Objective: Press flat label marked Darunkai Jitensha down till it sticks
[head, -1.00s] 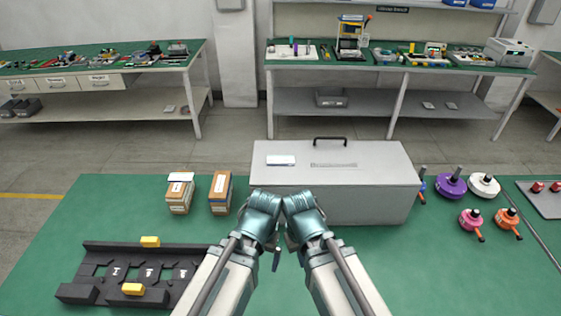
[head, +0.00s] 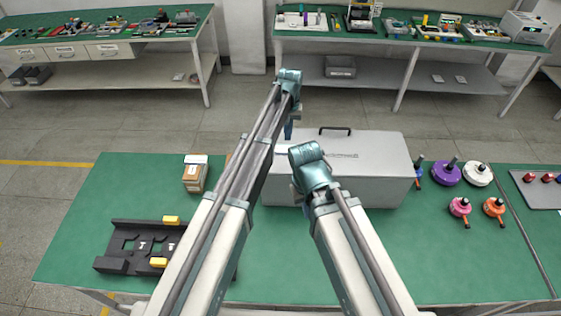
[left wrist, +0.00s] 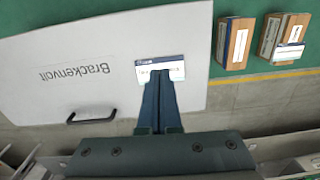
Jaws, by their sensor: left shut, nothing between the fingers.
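A flat white label with a blue edge (left wrist: 160,66) lies on the lid of the grey case (left wrist: 50,52); its print is too small to read. My left gripper (left wrist: 160,80) is shut and empty, its fingertips overlapping the label's lower middle in the left wrist view. I cannot tell whether they touch it.
A cardboard box (head: 194,178) with a white card on top stands left of the case. A second box (left wrist: 235,43) stands between them. A black fixture (head: 125,262) with yellow blocks lies front left; coloured motors (head: 446,173) stand right. Green table (head: 440,265) is clear at front right.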

